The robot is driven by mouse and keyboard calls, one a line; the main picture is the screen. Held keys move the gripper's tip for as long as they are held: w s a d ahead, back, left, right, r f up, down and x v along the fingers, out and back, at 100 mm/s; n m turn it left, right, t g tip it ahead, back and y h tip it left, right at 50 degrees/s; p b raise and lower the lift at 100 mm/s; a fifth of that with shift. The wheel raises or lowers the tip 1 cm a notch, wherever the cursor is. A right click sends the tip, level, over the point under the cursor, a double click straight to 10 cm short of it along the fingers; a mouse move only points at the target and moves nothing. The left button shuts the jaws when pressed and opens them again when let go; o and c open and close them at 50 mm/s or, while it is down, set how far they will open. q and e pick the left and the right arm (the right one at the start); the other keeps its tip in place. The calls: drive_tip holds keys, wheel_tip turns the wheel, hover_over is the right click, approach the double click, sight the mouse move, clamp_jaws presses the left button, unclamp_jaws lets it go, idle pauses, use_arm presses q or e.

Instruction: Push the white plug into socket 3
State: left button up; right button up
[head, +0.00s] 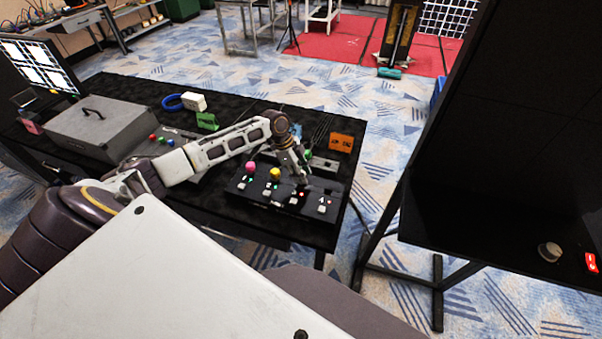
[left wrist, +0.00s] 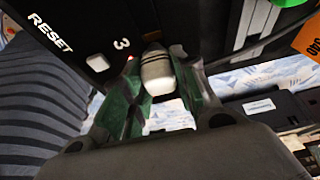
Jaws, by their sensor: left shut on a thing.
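The black socket panel (head: 262,194) stands on the dark table, with a pink plug (head: 250,167) and a yellow plug (head: 275,173) on its left part. My left gripper (head: 301,178) points down at the panel, right of the yellow plug. In the left wrist view its green-lined fingers (left wrist: 153,90) are shut on the white plug (left wrist: 157,72). The plug's far end is close to the panel face beside the printed 3 (left wrist: 122,43). I cannot tell whether it touches or enters the socket. In the head view the gripper hides the plug. My right gripper is not in view.
A grey case (head: 100,127) and a white box (head: 194,102) with a blue ring stand farther left on the table.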

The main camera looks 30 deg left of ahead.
use_arm(q)
drive_tip(key=shift+p, duration=0.5)
idle(0.8)
drive_tip(key=shift+f+b, duration=0.5)
drive_tip(key=shift+f, duration=0.95)
idle(1.4)
drive_tip(key=o, duration=1)
drive_tip(key=shift+o, duration=0.2)
drive_tip(key=o, duration=0.6)
drive_tip(key=shift+c, duration=0.2)
drive_tip(key=shift+r, duration=0.15)
drive_tip(key=shift+r+p, duration=3.25)
drive_tip(key=shift+r, duration=0.15)
drive_tip(key=shift+f, duration=0.1)
